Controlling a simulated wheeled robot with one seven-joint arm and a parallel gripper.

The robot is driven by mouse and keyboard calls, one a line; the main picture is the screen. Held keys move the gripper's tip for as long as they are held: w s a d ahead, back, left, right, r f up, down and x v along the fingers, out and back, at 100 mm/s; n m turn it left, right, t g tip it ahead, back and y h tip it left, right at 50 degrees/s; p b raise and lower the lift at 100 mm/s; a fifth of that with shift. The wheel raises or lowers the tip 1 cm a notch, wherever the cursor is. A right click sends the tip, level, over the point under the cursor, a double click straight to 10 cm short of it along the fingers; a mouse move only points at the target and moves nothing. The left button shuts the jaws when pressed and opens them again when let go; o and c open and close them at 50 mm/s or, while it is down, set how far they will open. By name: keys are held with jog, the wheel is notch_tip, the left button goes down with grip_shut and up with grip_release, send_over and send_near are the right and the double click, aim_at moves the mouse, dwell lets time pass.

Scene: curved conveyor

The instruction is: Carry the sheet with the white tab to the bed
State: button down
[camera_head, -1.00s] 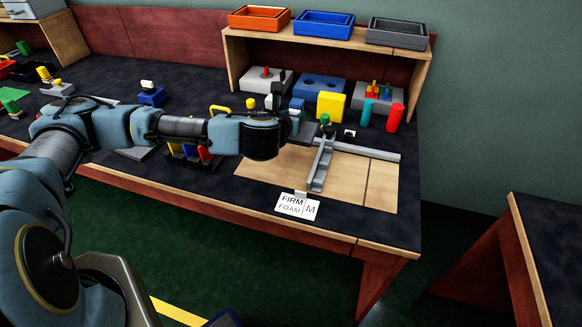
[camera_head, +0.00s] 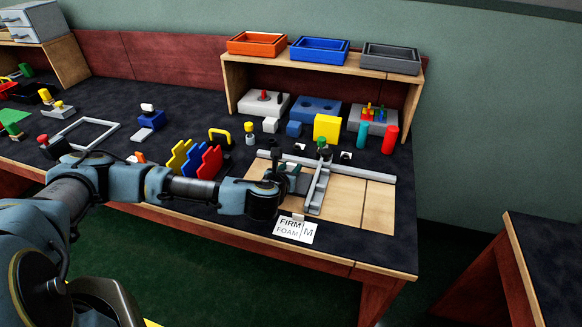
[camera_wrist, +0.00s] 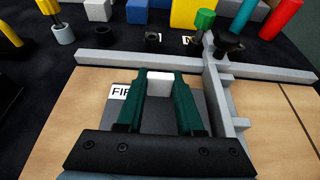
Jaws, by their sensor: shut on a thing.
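In the wrist view, my gripper (camera_wrist: 159,80) is shut on the white tab (camera_wrist: 159,85). A flat dark grey sheet (camera_wrist: 160,118) shows below and between the green fingers. My gripper (camera_head: 290,172) also shows in the head view, over the left part of the wooden bed (camera_head: 345,208), left of the grey crosspiece. My wrist mostly hides the sheet there. I cannot tell whether the sheet touches the bed. A white label (camera_wrist: 118,92) with letters, partly covered, lies left of the left finger.
A long grey rail (camera_head: 365,173) runs along the back of the bed; a grey crosspiece (camera_head: 318,188) with a green knob stands on it. A "FIRM FOAM M" card (camera_head: 295,229) is at the front edge. A yellow block (camera_head: 327,128) and cylinders stand behind. The bed's right part is clear.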

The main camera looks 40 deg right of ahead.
jog(key=c, duration=0.5)
grip_release()
jog(key=shift+c, duration=0.2)
jog(key=b+v, duration=0.2)
jog(key=v, duration=1)
jog(key=shift+a+f, duration=0.1)
